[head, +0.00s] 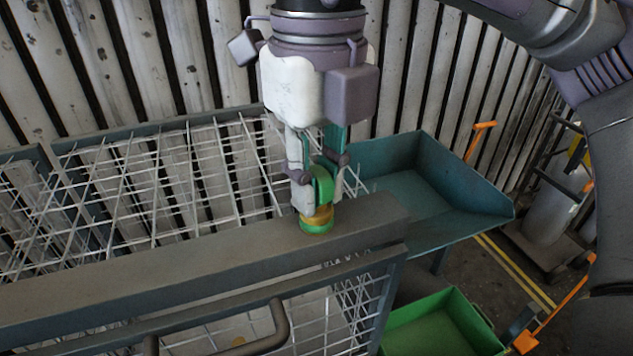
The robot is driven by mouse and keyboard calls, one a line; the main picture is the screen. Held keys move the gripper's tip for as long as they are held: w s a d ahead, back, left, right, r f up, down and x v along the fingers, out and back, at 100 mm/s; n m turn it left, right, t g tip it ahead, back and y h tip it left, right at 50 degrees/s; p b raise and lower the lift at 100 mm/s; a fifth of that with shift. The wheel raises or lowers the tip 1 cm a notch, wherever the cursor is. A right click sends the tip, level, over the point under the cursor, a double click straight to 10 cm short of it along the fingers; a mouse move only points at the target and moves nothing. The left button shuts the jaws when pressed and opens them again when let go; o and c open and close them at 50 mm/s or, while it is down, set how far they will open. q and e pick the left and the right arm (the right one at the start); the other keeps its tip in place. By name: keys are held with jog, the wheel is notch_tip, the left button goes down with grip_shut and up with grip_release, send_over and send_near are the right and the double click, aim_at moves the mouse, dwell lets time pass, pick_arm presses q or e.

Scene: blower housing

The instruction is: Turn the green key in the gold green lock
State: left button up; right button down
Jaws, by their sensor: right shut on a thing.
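The gold green lock (317,219) is a small round piece, gold above a green ring, on the flat top beam of the cage near its right end. The green key (322,182) stands above the lock, its lower end at the gold part. How deep it sits is hidden. My right gripper (319,192) points down from above and is shut on the key, one finger on each side. The fingers partly cover the key. My left gripper is not in view.
The wire mesh cage (150,262) fills the left and middle, with a bent handle (262,340) on its front. A teal tray (430,200) stands behind to the right. A green crate (440,330) is at the lower right. A ribbed metal wall (130,70) closes the back.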

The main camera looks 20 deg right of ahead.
jog(key=shift+f+m+b, duration=0.1)
jog(key=shift+m+b, duration=0.5)
jog(key=shift+m, duration=0.3)
jog(key=shift+m+b, duration=0.3)
jog(key=shift+m, duration=0.6)
jog(key=c, duration=1)
grip_release()
